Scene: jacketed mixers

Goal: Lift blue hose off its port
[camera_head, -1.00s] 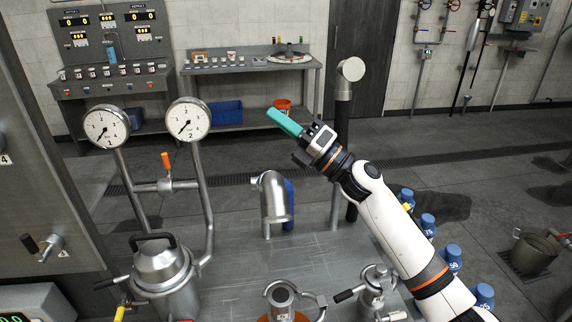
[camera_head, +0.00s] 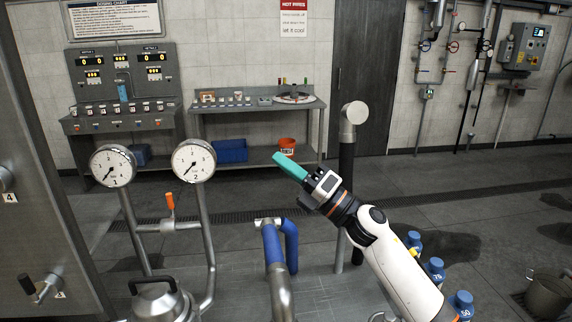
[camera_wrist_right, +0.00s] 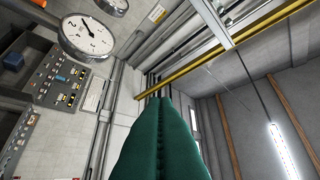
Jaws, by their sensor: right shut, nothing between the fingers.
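The blue hose (camera_head: 273,244) stands in the lower middle of the head view. Its near length runs down into a steel pipe end (camera_head: 281,294), and a second blue length (camera_head: 291,248) shows just behind on the right. A small steel fitting (camera_head: 266,221) is at its top. I cannot tell whether the hose still sits on its port. My right gripper (camera_head: 284,161), with teal fingers, is shut and empty, up above the hose and apart from it. Its closed fingers (camera_wrist_right: 160,135) fill the lower middle of the wrist view. My left gripper is not in view.
Two dial gauges (camera_head: 113,166) (camera_head: 194,161) on steel pipes with an orange-handled valve (camera_head: 170,203) stand left of the hose. A dark post (camera_head: 346,175) with a steel cap stands close right of my gripper. Several blue-capped bottles (camera_head: 435,268) stand at lower right.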

